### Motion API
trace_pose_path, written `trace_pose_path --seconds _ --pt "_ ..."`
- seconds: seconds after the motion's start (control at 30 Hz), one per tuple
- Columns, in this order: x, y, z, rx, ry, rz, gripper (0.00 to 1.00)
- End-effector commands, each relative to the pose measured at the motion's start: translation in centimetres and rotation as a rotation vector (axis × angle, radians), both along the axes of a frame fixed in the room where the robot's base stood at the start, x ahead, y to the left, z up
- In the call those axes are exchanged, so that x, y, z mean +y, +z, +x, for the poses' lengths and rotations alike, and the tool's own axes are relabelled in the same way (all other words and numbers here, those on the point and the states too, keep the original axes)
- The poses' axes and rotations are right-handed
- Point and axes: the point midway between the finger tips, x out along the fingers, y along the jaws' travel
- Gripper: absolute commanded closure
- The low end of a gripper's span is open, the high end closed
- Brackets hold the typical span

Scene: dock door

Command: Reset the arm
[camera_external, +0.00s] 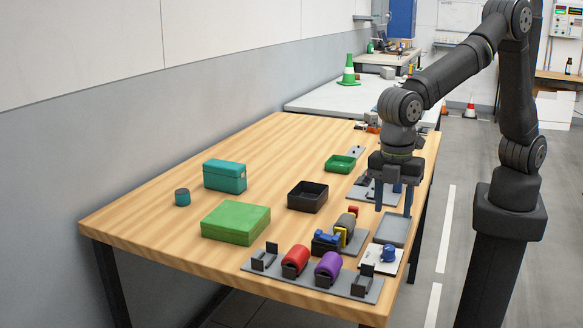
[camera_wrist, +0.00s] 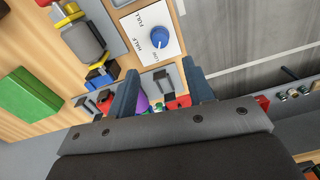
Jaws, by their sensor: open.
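My gripper (camera_external: 393,196) hangs over the right side of the wooden table (camera_external: 290,140), above a grey plate with small fixtures. Its two fingers point down and stand apart, with nothing between them. In the wrist view the open fingers (camera_wrist: 168,92) also show, with a white dial plate (camera_wrist: 152,30) carrying a blue knob (camera_wrist: 161,36) beyond them. The plate's visible lettering includes HALF and FULL. Whether the fingertips touch anything below cannot be told.
A fixture strip holds a red cylinder (camera_external: 295,261) and a purple cylinder (camera_external: 328,267) at the front. A grey cylinder (camera_external: 346,221), black tray (camera_external: 308,197), green tray (camera_external: 340,163), green block (camera_external: 236,222) and teal box (camera_external: 225,176) stand nearby. The table's left rear is clear.

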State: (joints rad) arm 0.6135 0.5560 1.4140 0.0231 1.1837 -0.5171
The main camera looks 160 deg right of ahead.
Motion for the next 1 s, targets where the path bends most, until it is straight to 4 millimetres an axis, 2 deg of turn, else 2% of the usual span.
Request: trace_pose_path --seconds 0.03,0.3,0.5,0.7,1.0 --pt "0.1 -1.1 0.0 0.004 0.000 0.002 0.53" --pt "0.2 -6.4 0.0 0.004 0.000 0.002 0.53" --pt "0.3 -9.2 0.0 0.002 0.000 0.001 0.53" --pt "0.3 -10.3 0.0 0.000 0.000 0.000 0.53" --pt "0.3 -10.4 0.0 0.000 -0.002 0.000 0.53"
